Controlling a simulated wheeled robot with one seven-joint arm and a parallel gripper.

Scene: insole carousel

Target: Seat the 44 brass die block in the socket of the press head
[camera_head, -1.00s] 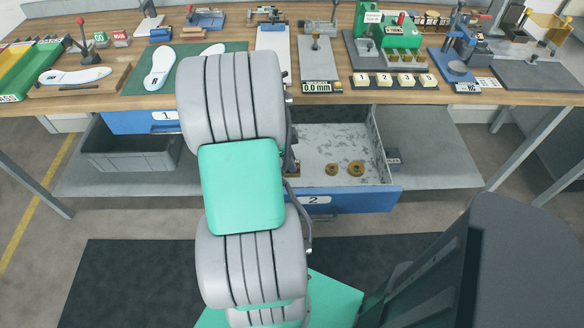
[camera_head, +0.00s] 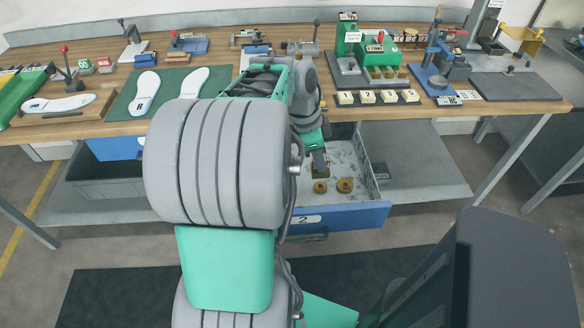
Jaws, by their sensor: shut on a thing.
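My gripper (camera_head: 319,164) reaches down into the open drawer marked 2 (camera_head: 330,215). It is shut on a brass piece (camera_head: 321,174), seen only as a small brass patch at the fingertips. I take this for a die block, but no number is legible on it. Two round brass blocks (camera_head: 344,185) lie in the drawer just in front of the fingertips; their marks are too small to read. A blue lever press (camera_head: 438,62) stands on the right of the bench. Its socket cannot be made out.
Number tiles (camera_head: 377,97) line the bench's front edge above the drawer. A green fixture (camera_head: 383,57) stands behind them. Two insoles lie on a green mat (camera_head: 126,100) at left. A grey bin (camera_head: 110,185) sits under the bench. The right part of the drawer floor is bare.

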